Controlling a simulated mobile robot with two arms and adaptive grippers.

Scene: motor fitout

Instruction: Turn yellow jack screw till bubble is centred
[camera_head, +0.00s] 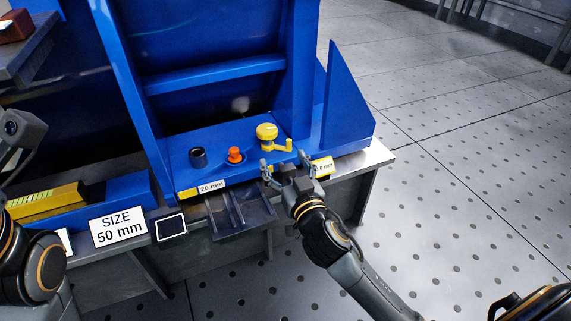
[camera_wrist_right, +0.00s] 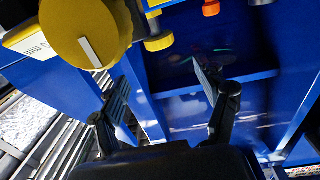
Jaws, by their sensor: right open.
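The yellow jack screw (camera_head: 267,131) has a round head and a short side arm with a knob, on the blue base's front ledge. In the right wrist view, a large yellow disk with a white mark (camera_wrist_right: 82,30) fills the upper left. My right gripper (camera_head: 284,162) is open just in front of the screw, with nothing between its fingers; I cannot tell if one touches it. A yellow level with a green vial (camera_head: 42,202) lies at left; its bubble is too small to read. A grey part of my left arm shows at the left edge; its fingers are not clear.
An orange knob (camera_head: 235,155) and a dark round socket (camera_head: 198,157) sit left of the screw. A dark tray (camera_head: 240,213) juts out below the ledge. A "SIZE 50 mm" sign (camera_head: 118,226) stands at the left. The floor at right is clear.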

